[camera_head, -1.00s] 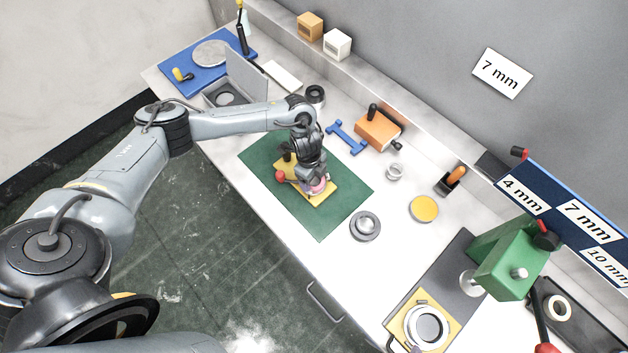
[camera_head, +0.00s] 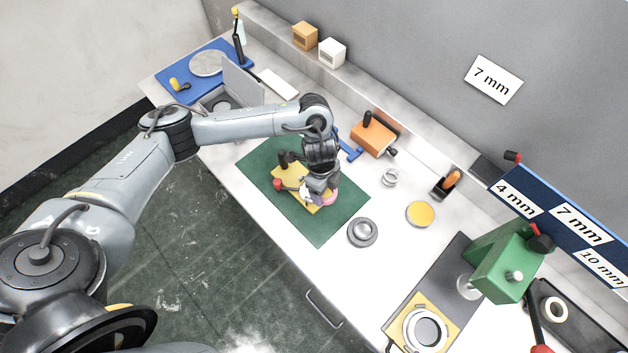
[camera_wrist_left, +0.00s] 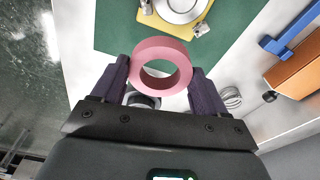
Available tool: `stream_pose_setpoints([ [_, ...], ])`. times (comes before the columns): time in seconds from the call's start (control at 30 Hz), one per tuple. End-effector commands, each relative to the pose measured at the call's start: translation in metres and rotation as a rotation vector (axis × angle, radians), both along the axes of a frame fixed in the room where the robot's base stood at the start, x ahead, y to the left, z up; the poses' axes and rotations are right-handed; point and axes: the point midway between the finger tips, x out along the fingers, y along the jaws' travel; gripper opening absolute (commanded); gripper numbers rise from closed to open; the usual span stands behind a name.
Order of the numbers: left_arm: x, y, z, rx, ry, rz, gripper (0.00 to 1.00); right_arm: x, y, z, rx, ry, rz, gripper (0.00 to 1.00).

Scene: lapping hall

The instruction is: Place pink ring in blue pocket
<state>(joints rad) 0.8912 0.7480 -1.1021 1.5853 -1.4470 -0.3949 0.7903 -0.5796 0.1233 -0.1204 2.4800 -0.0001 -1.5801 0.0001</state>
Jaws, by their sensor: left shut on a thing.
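My left gripper (camera_head: 325,190) is shut on the pink ring (camera_wrist_left: 160,47), which shows between its two dark fingers in the left wrist view. In the head view the ring (camera_head: 328,198) shows as a pink edge under the gripper, beside the right end of a yellow fixture (camera_head: 318,205). In the wrist view the ring is clear of the fixture, whose yellow plate (camera_wrist_left: 160,25) carries a silver disc. I cannot pick out a blue pocket in these views. My right gripper is not in view.
The fixture lies on a green mat (camera_head: 340,222). A grey stepped ring (camera_head: 362,232), a yellow disc (camera_head: 420,213), a small metal ring (camera_head: 390,177) and an orange block (camera_head: 373,138) stand nearby. A green press (camera_head: 500,260) is at the right. A blue mat (camera_head: 205,88) lies back left.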

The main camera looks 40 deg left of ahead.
Motion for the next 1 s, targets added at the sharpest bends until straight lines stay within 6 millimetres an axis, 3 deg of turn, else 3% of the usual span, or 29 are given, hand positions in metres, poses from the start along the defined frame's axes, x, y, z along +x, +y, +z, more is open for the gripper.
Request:
stream_pose_setpoints([
  [0.23,-0.004,-0.038,0.026,0.000,-0.003,-0.003,0.34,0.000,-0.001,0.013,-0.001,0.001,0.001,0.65],
  [0.57,0.004,-0.055,0.046,0.003,-0.005,0.000,0.34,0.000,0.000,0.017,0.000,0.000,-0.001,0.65],
  [0.87,0.049,-0.052,0.091,0.003,-0.007,-0.002,0.34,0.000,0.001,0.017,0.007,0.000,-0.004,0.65],
  [1.0,0.074,-0.044,0.115,0.003,-0.004,0.217,0.34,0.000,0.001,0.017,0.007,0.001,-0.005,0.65],
])
